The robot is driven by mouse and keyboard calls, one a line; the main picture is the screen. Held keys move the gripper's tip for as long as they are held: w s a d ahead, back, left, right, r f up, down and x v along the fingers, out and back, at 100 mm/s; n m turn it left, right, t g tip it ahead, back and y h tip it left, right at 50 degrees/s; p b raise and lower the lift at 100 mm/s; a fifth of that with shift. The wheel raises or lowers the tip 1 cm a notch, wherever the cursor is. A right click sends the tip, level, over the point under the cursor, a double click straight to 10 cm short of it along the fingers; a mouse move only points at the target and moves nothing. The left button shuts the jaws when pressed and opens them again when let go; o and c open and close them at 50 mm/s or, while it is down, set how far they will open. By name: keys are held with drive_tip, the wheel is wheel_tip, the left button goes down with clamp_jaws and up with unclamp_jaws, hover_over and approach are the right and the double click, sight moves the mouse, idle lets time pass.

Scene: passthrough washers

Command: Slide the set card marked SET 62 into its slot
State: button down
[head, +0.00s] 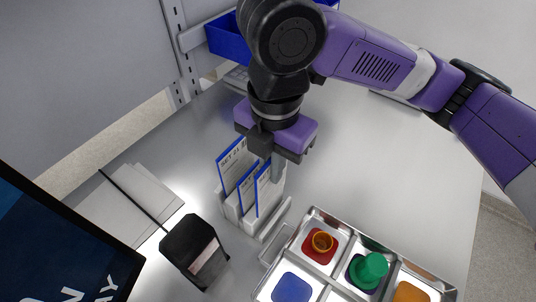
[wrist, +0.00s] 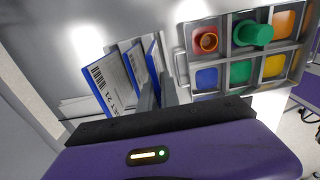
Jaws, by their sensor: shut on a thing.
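Several white set cards with blue edges stand upright in a pale slotted holder (head: 249,225). The tallest card, marked SET 21 (head: 231,162), is at the left; it also shows in the wrist view (wrist: 111,88). A middle card (head: 247,190) stands beside it. My gripper (head: 275,172) points down at the right end of the row, its grey fingers shut on the rightmost card (head: 264,190). That card shows partly behind the fingers in the wrist view (wrist: 155,54). Its print is too small to read, and its lower edge is hidden, so I cannot tell how deep it sits.
A metal tray (head: 312,212) with coloured compartments and parts is right of the holder. A black box (head: 194,252) stands front left, near flat grey plates (head: 140,200) and a dark screen (head: 50,245). A blue bin (head: 228,40) is behind. The table's right is clear.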

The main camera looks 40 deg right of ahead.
sight(272, 194)
drive_tip(key=shift+s+f+b, duration=0.1)
drive_tip(key=shift+f+b, duration=2.1)
drive_tip(key=shift+f, duration=0.15)
drive_tip(key=shift+p, duration=0.4)
drive_tip(key=shift+f+b, duration=1.6)
drive_tip(key=shift+f, duration=0.5)
idle(0.9)
drive_tip(key=c, duration=1.5)
unclamp_jaws()
